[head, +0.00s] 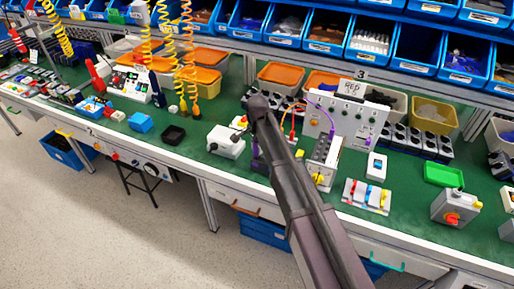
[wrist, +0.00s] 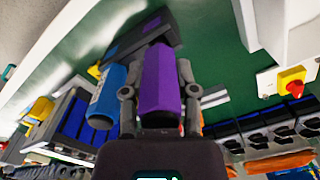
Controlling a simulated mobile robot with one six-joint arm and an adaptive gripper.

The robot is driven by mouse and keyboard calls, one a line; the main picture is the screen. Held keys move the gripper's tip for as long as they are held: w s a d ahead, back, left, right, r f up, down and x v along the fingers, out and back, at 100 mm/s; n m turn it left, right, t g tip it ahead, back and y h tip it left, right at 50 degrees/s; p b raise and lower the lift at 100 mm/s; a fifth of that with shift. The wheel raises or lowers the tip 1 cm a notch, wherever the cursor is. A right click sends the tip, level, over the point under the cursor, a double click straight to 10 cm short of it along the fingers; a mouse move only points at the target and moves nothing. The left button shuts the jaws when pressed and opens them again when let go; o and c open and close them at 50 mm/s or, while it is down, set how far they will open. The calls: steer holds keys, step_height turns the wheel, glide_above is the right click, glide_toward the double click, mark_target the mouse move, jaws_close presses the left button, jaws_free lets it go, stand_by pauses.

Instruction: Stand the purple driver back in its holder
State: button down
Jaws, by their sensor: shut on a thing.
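The purple driver (wrist: 161,88) has a thick faceted handle and sits between the fingers of my gripper (wrist: 159,103) in the wrist view. My gripper is shut on the handle. A dark holder (wrist: 128,46) with a blue mark and a purple mark lies just beyond the handle, above the green bench. The handle hides the driver's lower end, so I cannot tell whether its tip is in the holder. A blue driver handle (wrist: 106,94) stands close beside my gripper, to the left. In the head view my arm hides most of this; a purple patch (head: 258,156) shows beside it.
The green bench (head: 290,190) is crowded. A white box (head: 226,141) stands left of my arm and a grey panel with purple and red cables (head: 341,115) stands behind to the right. A switch box with a red-and-yellow knob (head: 453,208) is farther right.

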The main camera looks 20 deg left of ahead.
steer(key=shift+f+b, duration=0.95)
steer(key=shift+f, duration=0.05)
steer(key=shift+c, duration=1.5)
jaws_free()
steer(key=shift+r, duration=0.15)
step_height(320, 180, up, 13)
steer(key=p, duration=1.3)
steer(key=shift+r+p, duration=0.2)
steer(key=shift+p, duration=0.15)
steer(key=w+d+r+m+p, duration=0.1)
steer(key=w+d+r+p, duration=0.1)
steer(key=w+d, duration=0.4)
steer(key=w+d+r+m+p, duration=0.2)
steer(key=w+d, duration=0.5)
steer(key=d, duration=0.7)
steer(key=shift+w+d+r+p, duration=0.15)
steer(key=shift+d+r+p, duration=0.15)
steer(key=shift+p, duration=0.05)
